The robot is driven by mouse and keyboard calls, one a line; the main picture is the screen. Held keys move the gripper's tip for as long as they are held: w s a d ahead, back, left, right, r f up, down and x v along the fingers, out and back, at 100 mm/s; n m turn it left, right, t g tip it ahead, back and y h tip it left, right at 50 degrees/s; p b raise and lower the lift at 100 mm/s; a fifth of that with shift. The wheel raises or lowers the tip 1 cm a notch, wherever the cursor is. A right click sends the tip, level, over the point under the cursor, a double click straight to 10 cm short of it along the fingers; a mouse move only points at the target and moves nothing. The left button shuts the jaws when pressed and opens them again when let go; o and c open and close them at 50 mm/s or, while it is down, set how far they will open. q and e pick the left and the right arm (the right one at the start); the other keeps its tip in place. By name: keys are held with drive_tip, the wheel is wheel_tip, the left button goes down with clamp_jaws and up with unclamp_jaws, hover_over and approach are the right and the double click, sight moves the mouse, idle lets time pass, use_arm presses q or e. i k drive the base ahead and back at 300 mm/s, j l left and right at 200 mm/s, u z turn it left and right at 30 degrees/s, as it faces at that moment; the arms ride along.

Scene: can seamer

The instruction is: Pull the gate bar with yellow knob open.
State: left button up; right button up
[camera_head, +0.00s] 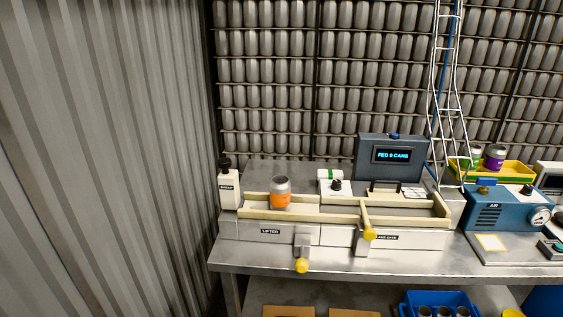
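The gate bar (365,213) is a cream bar lying across the lane of the can machine, with a yellow knob (370,234) at its near end. A label beside it appears to read "LANE GATE" (385,238). An orange and silver can (280,193) stands upright in the lane, left of the bar and apart from it. A second yellow knob (302,266) sits lower, on a grey bracket near the "LIFTER" label (270,231). Neither of my grippers is in view.
The machine stands on a metal table (300,258). A "FED 0 CANS" display (393,156) stands behind it. Table front is clear below the knobs.

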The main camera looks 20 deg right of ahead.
sight(369, 234)
drive_tip(key=z, duration=1.4)
